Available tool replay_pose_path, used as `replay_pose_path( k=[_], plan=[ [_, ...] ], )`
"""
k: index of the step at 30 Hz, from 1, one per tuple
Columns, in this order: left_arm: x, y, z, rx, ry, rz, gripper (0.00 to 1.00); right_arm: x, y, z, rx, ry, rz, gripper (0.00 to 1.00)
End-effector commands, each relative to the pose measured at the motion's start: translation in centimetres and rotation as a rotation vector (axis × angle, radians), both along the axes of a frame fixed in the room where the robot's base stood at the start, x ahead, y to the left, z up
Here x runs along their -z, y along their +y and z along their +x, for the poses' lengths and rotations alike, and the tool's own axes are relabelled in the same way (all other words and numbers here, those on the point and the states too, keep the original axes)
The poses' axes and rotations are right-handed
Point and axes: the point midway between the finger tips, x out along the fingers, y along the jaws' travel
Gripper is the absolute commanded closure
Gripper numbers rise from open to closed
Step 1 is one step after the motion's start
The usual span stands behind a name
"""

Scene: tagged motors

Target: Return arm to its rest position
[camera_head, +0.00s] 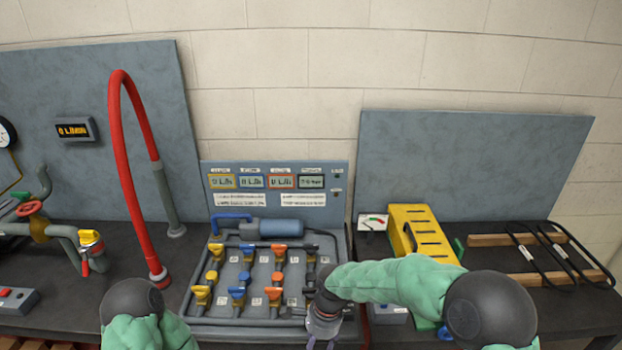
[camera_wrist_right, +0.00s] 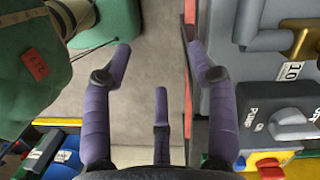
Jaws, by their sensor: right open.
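My right arm (camera_head: 400,280), in a green sleeve, reaches in from the lower right in the head view. It bends left across the front of the bench. My right gripper (camera_head: 325,338) is low at the bench's front edge, partly cut off by the frame. In the right wrist view the purple fingers of my right gripper (camera_wrist_right: 163,62) are spread apart with nothing between them, over a bare beige surface. My left arm (camera_head: 143,315) shows only as a dark joint and green sleeve at the lower left. Its gripper is out of frame.
A valve panel (camera_head: 212,322) with coloured handles stands left of my right gripper. A yellow slotted box (camera_head: 420,232) and a rack with wooden bars (camera_head: 500,240) are to the right. A red hose (camera_head: 128,150) rises at left. The wrist view shows a PUMP switch (camera_wrist_right: 290,125) close by.

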Motion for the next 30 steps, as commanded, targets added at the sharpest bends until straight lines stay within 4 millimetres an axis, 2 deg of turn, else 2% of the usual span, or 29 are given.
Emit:
replay_pose_path(
  k=[1, 6, 9, 15, 18, 22, 25, 30],
  plan=[
    [0.0, 0.0, 0.0, 0.000, 0.000, 0.000, 0.60, 2.5, -0.6, -0.8, -0.052, 0.009, 0.023, 0.42],
    [0.0, 0.0, 0.0, 0.000, 0.000, 0.000, 0.60, 9.5, -2.3, -3.6, -0.263, -0.034, 0.120, 0.42],
    [0.0, 0.0, 0.0, 0.000, 0.000, 0.000, 0.60, 13.1, -3.3, -5.8, -0.379, -0.074, 0.165, 0.42],
    [0.0, 0.0, 0.0, 0.000, 0.000, 0.000, 0.60, 18.6, -5.5, -11.0, -0.593, -0.177, 0.215, 0.42],
    [0.0, 0.0, 0.0, 0.000, 0.000, 0.000, 0.60, 20.5, -6.5, -13.7, -0.690, -0.226, 0.217, 0.42],
    [0.0, 0.0, 0.0, 0.000, 0.000, 0.000, 0.60, 21.9, -7.6, -16.4, -0.794, -0.273, 0.205, 0.42],
    [0.0, 0.0, 0.0, 0.000, 0.000, 0.000, 0.60, 22.3, -8.1, -17.7, -0.844, -0.296, 0.194, 0.42],
    [0.0, 0.0, 0.0, 0.000, 0.000, 0.000, 0.60, 22.5, -8.3, -18.3, -0.875, -0.309, 0.185, 0.42]
  ],
)
